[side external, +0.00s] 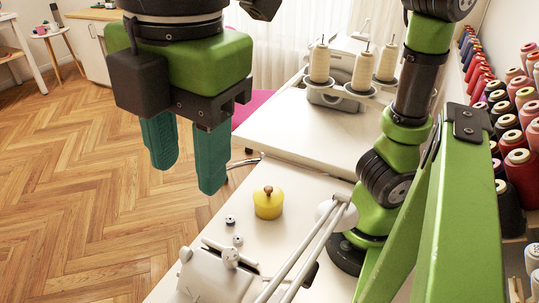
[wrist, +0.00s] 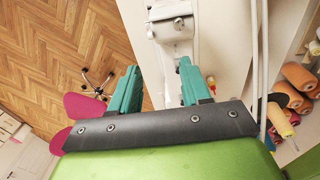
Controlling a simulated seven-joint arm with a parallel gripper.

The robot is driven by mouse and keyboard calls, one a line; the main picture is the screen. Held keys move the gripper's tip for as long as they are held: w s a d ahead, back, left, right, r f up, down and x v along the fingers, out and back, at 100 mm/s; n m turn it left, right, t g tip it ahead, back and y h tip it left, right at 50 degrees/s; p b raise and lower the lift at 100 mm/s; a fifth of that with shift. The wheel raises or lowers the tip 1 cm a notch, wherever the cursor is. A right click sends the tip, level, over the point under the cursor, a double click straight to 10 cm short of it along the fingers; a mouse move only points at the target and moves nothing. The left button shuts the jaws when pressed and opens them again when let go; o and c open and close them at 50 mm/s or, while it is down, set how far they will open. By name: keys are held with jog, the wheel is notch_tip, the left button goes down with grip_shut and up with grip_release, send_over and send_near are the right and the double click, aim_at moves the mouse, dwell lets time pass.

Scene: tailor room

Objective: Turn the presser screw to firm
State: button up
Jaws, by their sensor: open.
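A white sewing machine (side external: 205,278) stands at the bottom of the side view, cut off by the frame edge. Small white knobs sit on and near it, one round knob (side external: 230,257) at its top right and another (side external: 185,254) at its left. I cannot tell for certain which is the presser screw, and no firm mark is readable. My gripper (side external: 188,180) is open and empty, with its green fingers pointing down, well above the table and apart from the machine. In the wrist view, the fingers (wrist: 158,68) are spread, and a white machine part (wrist: 172,28) shows beyond them.
A yellow round pot (side external: 268,204) with a brown knob stands on the white table (side external: 300,190). White thread cones (side external: 320,62) stand at the back. Coloured spools (side external: 515,160) line the right wall. Long white rods (side external: 300,255) cross the table beside the machine.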

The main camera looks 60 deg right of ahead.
aim_at(230, 254)
jog(key=f+n, duration=0.1)
jog(key=f, duration=0.3)
jog(key=s+f+n, duration=0.1)
jog(key=f, duration=0.4)
jog(key=s+f+n+g, duration=0.1)
jog(key=f, duration=0.4)
jog(key=shift+s+d+h, duration=0.25)
jog(key=shift+d+h, duration=0.05)
jog(key=shift+d, duration=0.05)
grip_shut()
